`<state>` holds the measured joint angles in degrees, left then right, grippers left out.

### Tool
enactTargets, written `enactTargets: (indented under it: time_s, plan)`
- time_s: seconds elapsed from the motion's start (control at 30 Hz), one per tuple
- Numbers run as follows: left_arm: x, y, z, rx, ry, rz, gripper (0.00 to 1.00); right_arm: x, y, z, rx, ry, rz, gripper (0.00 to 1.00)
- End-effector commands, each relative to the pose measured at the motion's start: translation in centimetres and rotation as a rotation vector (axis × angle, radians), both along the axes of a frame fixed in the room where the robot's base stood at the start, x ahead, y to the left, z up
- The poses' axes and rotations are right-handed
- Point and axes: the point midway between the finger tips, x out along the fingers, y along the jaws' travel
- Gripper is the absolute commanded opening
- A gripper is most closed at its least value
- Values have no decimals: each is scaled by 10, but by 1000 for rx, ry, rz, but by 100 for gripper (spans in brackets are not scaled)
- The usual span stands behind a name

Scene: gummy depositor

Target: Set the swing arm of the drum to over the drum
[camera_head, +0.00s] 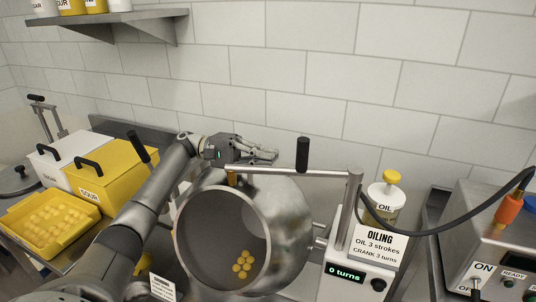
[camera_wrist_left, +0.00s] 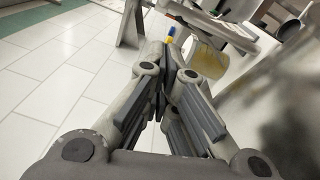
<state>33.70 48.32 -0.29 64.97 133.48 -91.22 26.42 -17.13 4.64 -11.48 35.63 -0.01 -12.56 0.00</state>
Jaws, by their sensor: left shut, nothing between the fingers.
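The steel drum (camera_head: 295,215) stands at the centre of the head view, its open mouth facing me, with several yellow gummies (camera_head: 243,262) inside. The swing arm (camera_head: 290,171) is a grey bar running left from a post right of the drum. It lies across the top of the drum, with a black upright handle (camera_head: 302,154) on it and an orange tip near its left end. My left gripper (camera_head: 275,155) is shut and empty, just behind the bar and left of the handle; I cannot tell whether it touches the bar. Its closed fingers (camera_wrist_left: 165,78) fill the middle of the wrist view.
The oiling box (camera_head: 365,265) reads "0 turns", with an oil bottle (camera_head: 385,200) behind it. A black cable crosses to the grey control box (camera_head: 490,240) at right. White and yellow bins (camera_head: 115,165) and a yellow gummy tray (camera_head: 45,222) stand at left. A shelf (camera_head: 110,20) hangs above.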

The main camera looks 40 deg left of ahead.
Motion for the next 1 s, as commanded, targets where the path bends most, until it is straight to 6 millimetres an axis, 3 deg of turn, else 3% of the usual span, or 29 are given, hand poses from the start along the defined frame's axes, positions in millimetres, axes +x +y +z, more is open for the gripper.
enactTargets:
  time_s: [0.03, 0.5, 1.0]
  plan:
    - [3, -13, 5, 0, 2, -5, 0, 0, 0, 10, 0, 0, 0, 40]
    - [-29, -29, 9, 0, 0, 0, 0, -2, 2, 27, 3, 3, -1, 40]
    - [-28, -35, 8, -2, -1, -1, 0, -3, 2, 28, 2, 5, -2, 40]
